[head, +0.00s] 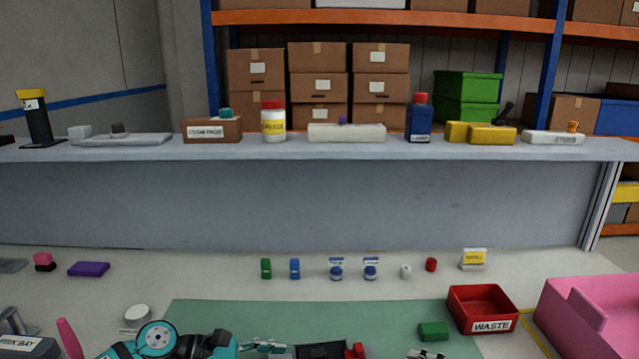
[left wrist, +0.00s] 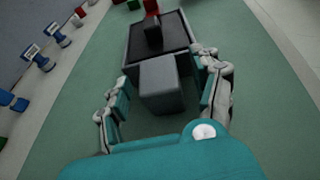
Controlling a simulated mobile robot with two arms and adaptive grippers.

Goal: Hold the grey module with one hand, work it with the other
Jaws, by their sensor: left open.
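The grey module (left wrist: 161,84) shows in the left wrist view as a grey block joined to a dark, shallow tray-like part with a small dark knob. In the head view its dark top (head: 318,351) is cut off by the bottom edge. My left gripper (left wrist: 164,68) is open, with one finger on each side of the module's near part; I cannot tell whether either finger touches it. The left gripper also shows in the head view (head: 266,346). A small piece of my right gripper (head: 426,354) shows at the bottom edge, right of the module; its jaws are mostly hidden.
A green mat (head: 200,312) lies under the module. A green block (head: 433,331) and a red waste bin (head: 483,309) stand to the right, beside a pink bin (head: 590,305). Several small parts stand in a row behind the mat, below a grey shelf (head: 320,150).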

